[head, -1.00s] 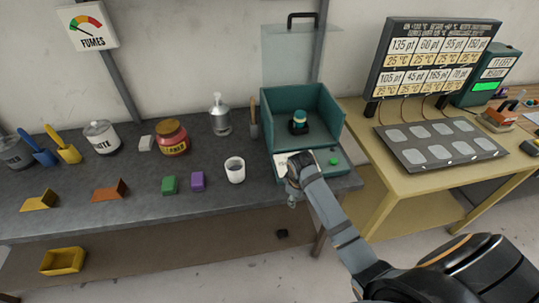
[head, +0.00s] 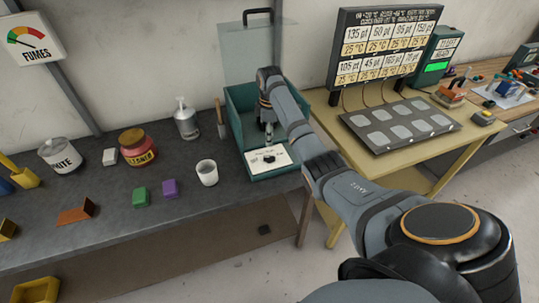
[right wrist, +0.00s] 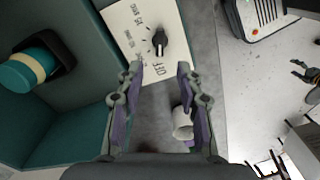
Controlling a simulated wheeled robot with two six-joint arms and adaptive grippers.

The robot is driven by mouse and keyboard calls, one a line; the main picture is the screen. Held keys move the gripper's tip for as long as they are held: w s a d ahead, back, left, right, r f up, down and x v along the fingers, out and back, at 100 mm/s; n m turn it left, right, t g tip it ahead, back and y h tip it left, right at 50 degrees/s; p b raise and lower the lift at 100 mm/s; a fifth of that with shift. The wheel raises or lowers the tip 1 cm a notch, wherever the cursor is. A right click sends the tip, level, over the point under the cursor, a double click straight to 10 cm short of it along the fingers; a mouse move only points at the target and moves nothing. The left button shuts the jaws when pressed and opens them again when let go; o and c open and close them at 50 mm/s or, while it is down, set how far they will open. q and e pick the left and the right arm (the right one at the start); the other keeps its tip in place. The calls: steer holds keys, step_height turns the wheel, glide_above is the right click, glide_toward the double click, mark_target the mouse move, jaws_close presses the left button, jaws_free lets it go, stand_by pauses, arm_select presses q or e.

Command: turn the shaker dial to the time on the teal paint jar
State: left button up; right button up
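The teal shaker box (head: 237,103) stands on the grey bench with its clear lid up. Its white front panel (head: 282,154) carries the black dial (head: 269,158), which also shows in the right wrist view (right wrist: 160,42) with an OFF label and other small print. The teal paint jar with a cream band (right wrist: 28,72) stands inside the box; my arm hides it in the head view, and its time cannot be read. My right gripper (right wrist: 160,70) is open and empty, above and apart from the dial, with the dial ahead between its fingertips. My left gripper is not in view.
A white cup (head: 207,172) stands left of the box. Green (head: 141,197) and purple (head: 170,188) blocks and a red jar (head: 138,148) are farther left. A yellow table (head: 370,163) with a dark pad board (head: 400,124) is to the right.

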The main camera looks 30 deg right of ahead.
mark_target(269, 157)
step_height(269, 157, down, 10)
steer(key=shift+f+p, duration=0.1)
steer(key=shift+p, duration=0.75)
jaws_close()
